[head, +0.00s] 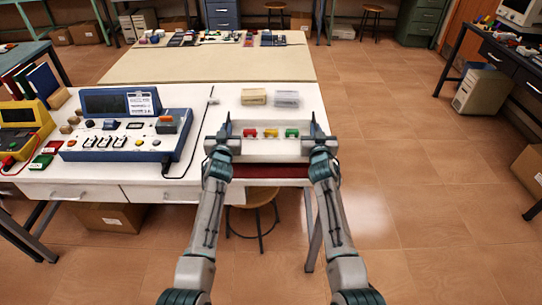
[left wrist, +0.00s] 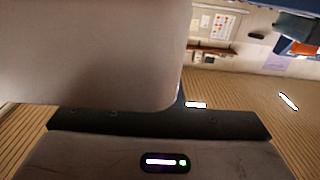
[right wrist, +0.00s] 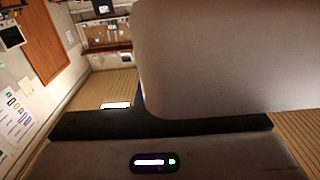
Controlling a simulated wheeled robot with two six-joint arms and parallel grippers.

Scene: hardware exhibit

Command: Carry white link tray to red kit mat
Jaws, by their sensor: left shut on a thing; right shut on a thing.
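The white link tray (head: 270,153) shows in the head view at the front right of the white table, with red, yellow and green pieces in it. My left gripper (head: 222,136) is shut on its left end and my right gripper (head: 317,134) is shut on its right end. The tray fills much of the left wrist view (left wrist: 90,50) and of the right wrist view (right wrist: 230,55). The red kit mat (head: 258,171) shows as a dark red strip below the tray's near side; the tray hides the rest. I cannot tell whether tray and mat touch.
A blue instrument panel (head: 128,135) stands left of the tray on the white table (head: 202,98). A tan box (head: 254,97) and a clear box (head: 286,99) lie behind the tray. A stool (head: 252,197) stands under the table's front edge. Open floor lies to the right.

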